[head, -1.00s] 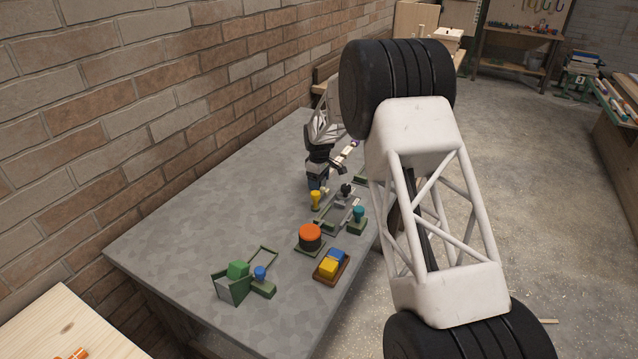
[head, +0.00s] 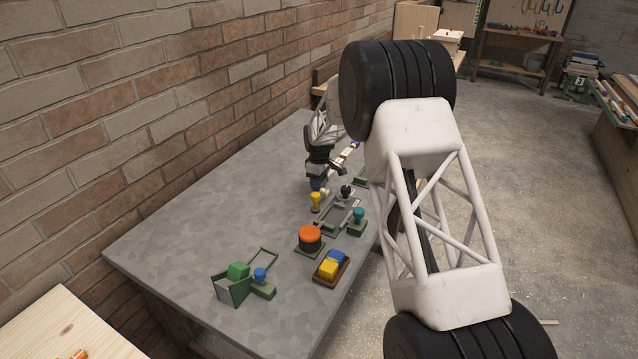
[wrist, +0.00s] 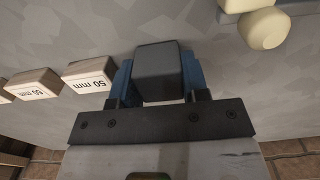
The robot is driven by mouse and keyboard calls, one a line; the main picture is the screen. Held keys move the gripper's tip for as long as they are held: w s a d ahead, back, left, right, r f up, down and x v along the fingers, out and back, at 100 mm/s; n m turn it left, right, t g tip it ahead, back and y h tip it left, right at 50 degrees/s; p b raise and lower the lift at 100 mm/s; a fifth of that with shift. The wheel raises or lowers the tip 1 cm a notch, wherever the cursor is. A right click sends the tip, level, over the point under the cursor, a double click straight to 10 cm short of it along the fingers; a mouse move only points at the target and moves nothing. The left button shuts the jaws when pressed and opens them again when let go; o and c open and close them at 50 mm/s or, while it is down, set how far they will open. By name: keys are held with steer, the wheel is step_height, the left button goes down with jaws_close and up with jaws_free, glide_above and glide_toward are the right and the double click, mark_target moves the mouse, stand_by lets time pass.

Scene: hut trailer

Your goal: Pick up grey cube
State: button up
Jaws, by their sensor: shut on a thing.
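The grey cube (wrist: 158,72) is dark and sits between the two blue fingers of my gripper (wrist: 157,80) in the wrist view. My gripper is shut on it, with a finger touching each side. In the head view my gripper (head: 318,186) is low over the far part of the grey table (head: 190,215), just behind a yellow-knobbed part. The cube cannot be made out there. I cannot tell whether it is clear of the tabletop.
A yellow knob (head: 316,199), teal knob (head: 358,215), orange button (head: 310,234), brown tray (head: 345,272) and green fixture (head: 236,286) stand nearby. The table's left side is clear.

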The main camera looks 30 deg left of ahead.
steer(key=shift+r, duration=4.95)
steer(key=w+d+f+m, duration=0.2)
steer(key=w+d+m, duration=0.15)
steer(key=d, duration=0.75)
steer(key=w+d+f+m, duration=0.1)
steer(key=w+d+m, duration=0.25)
steer(key=d, duration=0.65)
steer(key=w+d+f+m, duration=0.2)
steer(key=w+d+m, duration=0.15)
steer(key=d, duration=0.75)
steer(key=s+d+f+m, duration=0.1)
steer(key=d+m, duration=0.4)
steer(key=d, duration=1.1)
steer(key=s+d+f+m, duration=0.1)
steer(key=d+f+m, duration=0.2)
steer(key=d, duration=1.4)
steer(key=m, duration=0.3)
steer(key=shift+d, duration=0.3)
steer(key=shift+s, duration=0.1)
